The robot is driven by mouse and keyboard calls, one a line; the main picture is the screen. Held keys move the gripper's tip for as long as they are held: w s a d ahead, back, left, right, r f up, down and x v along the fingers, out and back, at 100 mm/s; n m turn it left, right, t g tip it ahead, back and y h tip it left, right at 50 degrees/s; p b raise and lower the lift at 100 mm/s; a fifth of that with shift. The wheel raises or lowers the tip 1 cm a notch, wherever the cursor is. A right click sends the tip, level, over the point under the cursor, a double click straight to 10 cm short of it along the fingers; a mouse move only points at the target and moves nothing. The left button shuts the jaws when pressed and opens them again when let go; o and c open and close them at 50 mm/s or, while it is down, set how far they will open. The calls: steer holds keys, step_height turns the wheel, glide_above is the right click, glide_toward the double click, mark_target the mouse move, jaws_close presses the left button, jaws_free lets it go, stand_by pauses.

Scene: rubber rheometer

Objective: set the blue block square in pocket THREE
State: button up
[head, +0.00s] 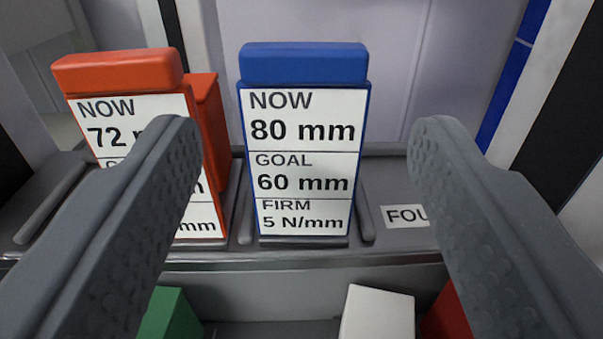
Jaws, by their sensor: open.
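The blue block (303,63) stands upright in the middle of the view, its front label reading NOW 80 mm, GOAL 60 mm, FIRM 5 N/mm. Its foot is on the grey rack (345,258), between two low dark ribs. No pocket name shows at its foot. My gripper (305,130) is open, with one finger on each side of the blue block and clear space between finger and block. The fingers are nearer to the camera; whether they reach the block's depth I cannot tell.
An orange block (118,70) marked NOW 72 stands left, partly behind my left finger. A label starting FOU (405,215) marks a bare spot right. Below the rack are green (170,315), white (377,312) and red (446,318) blocks. A pale wall rises behind.

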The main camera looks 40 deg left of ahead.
steer(key=p+v, duration=0.1)
steer(key=v, duration=0.6)
steer(key=shift+s, duration=0.2)
steer(key=shift+d, duration=0.1)
steer(key=w+d+r+t+h, duration=0.1)
steer(key=w+d+r+h, duration=0.3)
steer(key=r, duration=0.6)
steer(key=w+d+r+t+h, duration=0.15)
steer(key=w+r+h, duration=0.35)
steer(key=r, duration=0.5)
steer(key=s+r+m+h, duration=0.3)
steer(key=r+m+h, duration=0.1)
steer(key=r, duration=1.4)
steer(key=s+a+r+m+y, duration=0.1)
steer(key=s+a+r, duration=0.5)
steer(key=s+r, duration=0.3)
steer(key=s+a+r+m+g+y, duration=0.1)
steer(key=s+a+r+m, duration=0.1)
steer(key=s+a+r, duration=0.5)
steer(key=s+r, duration=0.2)
steer(key=s, duration=0.3)
